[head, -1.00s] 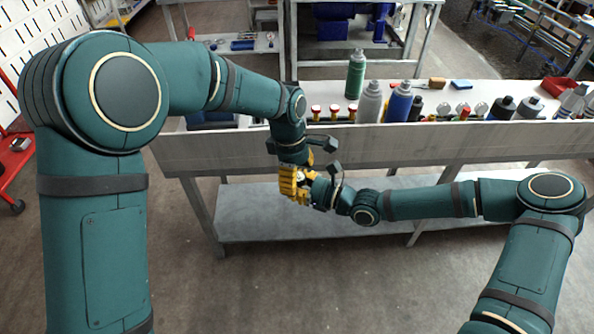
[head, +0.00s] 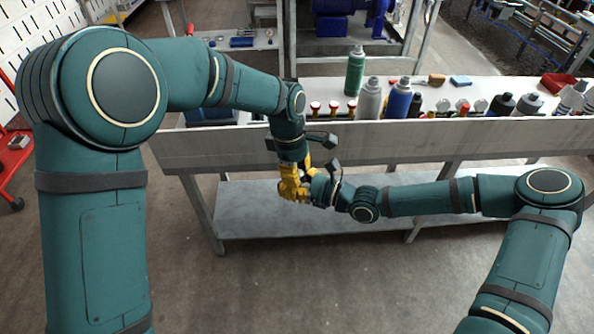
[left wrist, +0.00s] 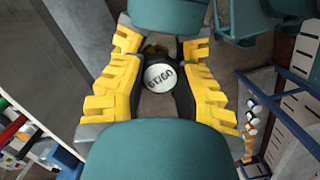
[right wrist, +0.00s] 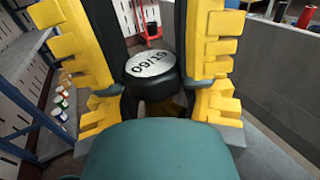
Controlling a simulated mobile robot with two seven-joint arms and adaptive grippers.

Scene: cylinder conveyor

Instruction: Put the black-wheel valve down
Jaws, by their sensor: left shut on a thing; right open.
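The black-wheel valve shows as a round black body with a white, lettered face between the yellow fingers in the left wrist view (left wrist: 160,75) and in the right wrist view (right wrist: 150,64). My left gripper (head: 292,188) points down in front of the bench and is shut on the valve. My right gripper (head: 308,184) comes in from the right and meets it. Its fingers are open, one on each side of the valve in the right wrist view. The yellow fingers hide the valve in the head view, and its lower part is hidden in the wrist views.
A bench with a raised front board (head: 400,140) stands just beyond the grippers. On it are a green bottle (head: 355,72), a grey bottle (head: 369,100), a blue bottle (head: 398,101) and several red-topped small items. The lower shelf (head: 350,212) is bare where visible.

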